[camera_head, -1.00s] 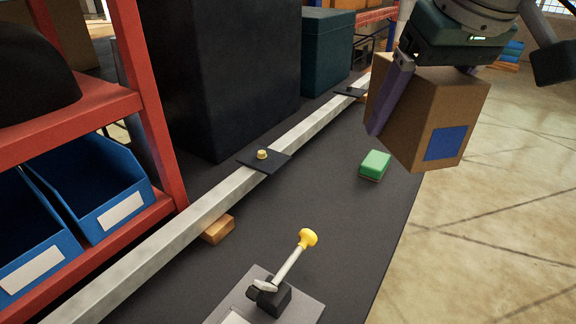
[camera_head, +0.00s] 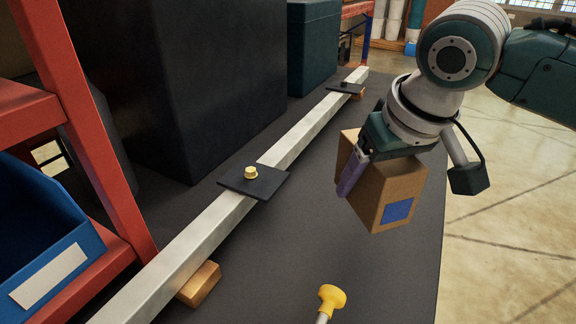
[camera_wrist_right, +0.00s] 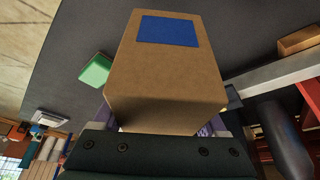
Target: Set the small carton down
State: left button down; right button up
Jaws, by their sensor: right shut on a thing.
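The small carton (camera_head: 404,188) is a brown box with a blue patch on one face. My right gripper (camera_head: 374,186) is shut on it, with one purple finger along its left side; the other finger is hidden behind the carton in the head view. The carton is tilted in the head view and appears over the right part of the dark table (camera_head: 300,240). I cannot tell how large the gap below it is. The carton (camera_wrist_right: 165,85) also fills the middle of the right wrist view, with the table behind it. My left gripper is not in view.
A pale metal bar (camera_head: 228,204) with dark plates runs along the table on wooden blocks (camera_head: 199,284). A yellow-knobbed lever (camera_head: 331,298) stands at the front. A green block (camera_wrist_right: 96,70) shows beside the carton in the wrist view. Bare table lies left of the carton.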

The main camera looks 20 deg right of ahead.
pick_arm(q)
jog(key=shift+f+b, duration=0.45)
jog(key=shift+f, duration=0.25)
pick_arm(e)
send_over(351, 233)
jog(key=s, duration=0.1)
jog(key=f, duration=0.5)
jog(key=shift+s+f, duration=0.2)
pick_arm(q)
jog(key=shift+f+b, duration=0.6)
pick_arm(e)
notch_tip(351, 233, down, 4)
jog(key=shift+r, duration=0.15)
jog(key=shift+f, duration=0.25)
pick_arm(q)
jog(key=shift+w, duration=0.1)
pick_arm(e)
jog(key=o, duration=1.4)
jog(key=shift+r, duration=0.1)
